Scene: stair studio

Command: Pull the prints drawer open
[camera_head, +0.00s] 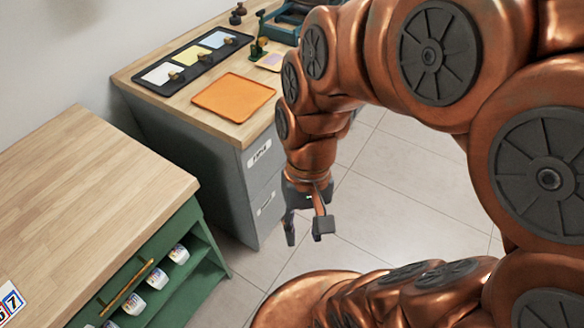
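A grey drawer cabinet (236,190) stands under a wood top. Its front faces right and carries an upper drawer (262,172) with a white label (259,153), and a lower drawer (264,222) with another pale label or pull (267,203). The lettering is too small to read surely, so I cannot tell which is the prints drawer. Both drawer fronts look flush with the cabinet. My gripper (306,232) hangs pointing down, to the right of the cabinet front and apart from it. Its two fingers are spread with nothing between them. My arm hides part of the cabinet's far side.
On the cabinet top lie an orange mat (233,97), a black tray (194,60) with coloured cards, and a green stand (258,47). A green shelf unit (170,270) with several white cups stands at lower left. The tiled floor (390,215) right of the gripper is clear.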

